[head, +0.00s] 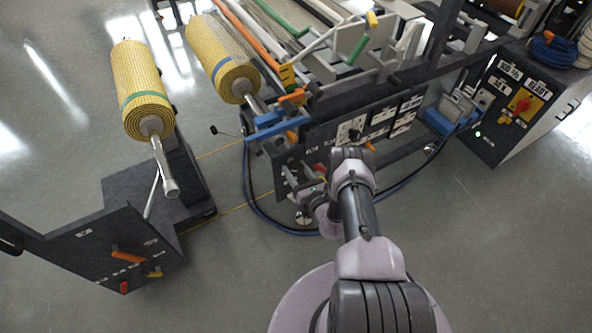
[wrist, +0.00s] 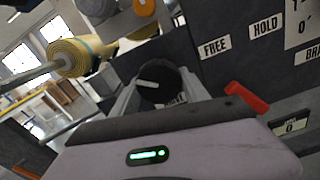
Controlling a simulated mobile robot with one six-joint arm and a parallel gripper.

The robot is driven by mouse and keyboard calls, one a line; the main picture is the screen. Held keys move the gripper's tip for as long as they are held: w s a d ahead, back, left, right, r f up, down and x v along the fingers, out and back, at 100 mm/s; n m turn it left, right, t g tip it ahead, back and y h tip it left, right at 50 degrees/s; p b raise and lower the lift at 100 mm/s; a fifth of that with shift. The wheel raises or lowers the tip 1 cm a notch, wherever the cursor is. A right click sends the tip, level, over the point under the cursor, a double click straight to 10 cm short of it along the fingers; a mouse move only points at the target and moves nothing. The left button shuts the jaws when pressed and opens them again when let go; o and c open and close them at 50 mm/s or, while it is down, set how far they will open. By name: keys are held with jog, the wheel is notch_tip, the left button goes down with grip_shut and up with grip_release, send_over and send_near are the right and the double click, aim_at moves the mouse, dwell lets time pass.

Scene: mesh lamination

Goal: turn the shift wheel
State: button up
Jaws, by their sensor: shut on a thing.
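The shift wheel appears to be the dark round piece (wrist: 160,80) with a white mark, seen between my fingers in the wrist view. My gripper (wrist: 156,92) is shut on it, one finger on each side. In the head view my gripper (head: 296,190) is at the lower left of the machine's dark front panel (head: 345,145). There the wheel is hidden or too small to make out.
A red lever (wrist: 247,97) sticks out right of my gripper, below the FREE (wrist: 215,47) and HOLD (wrist: 265,26) labels. A yellow roll (head: 222,65) is on the machine. Another yellow roll (head: 140,88) is on a stand at left. Blue hoses (head: 262,214) hang below the panel.

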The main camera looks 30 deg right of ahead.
jog(key=shift+f+m+b, duration=0.1)
jog(key=shift+m+b, duration=1.05)
jog(key=shift+m, duration=0.15)
jog(key=m+b, duration=0.3)
jog(key=m, duration=0.1)
jog(key=shift+a+m, duration=0.15)
jog(key=shift+m, duration=0.15)
jog(key=m+b, duration=0.1)
jog(key=m, duration=0.2)
jog(key=shift+m, duration=0.3)
jog(key=shift+a+r+m+b, duration=0.15)
jog(key=shift+m+b, duration=0.3)
jog(key=shift+m, duration=0.5)
jog(key=shift+d+r+m+b, duration=0.1)
jog(key=shift+m+b, duration=0.35)
jog(key=shift+m, duration=0.5)
jog(key=o, duration=1.4)
jog(key=shift+c, duration=0.2)
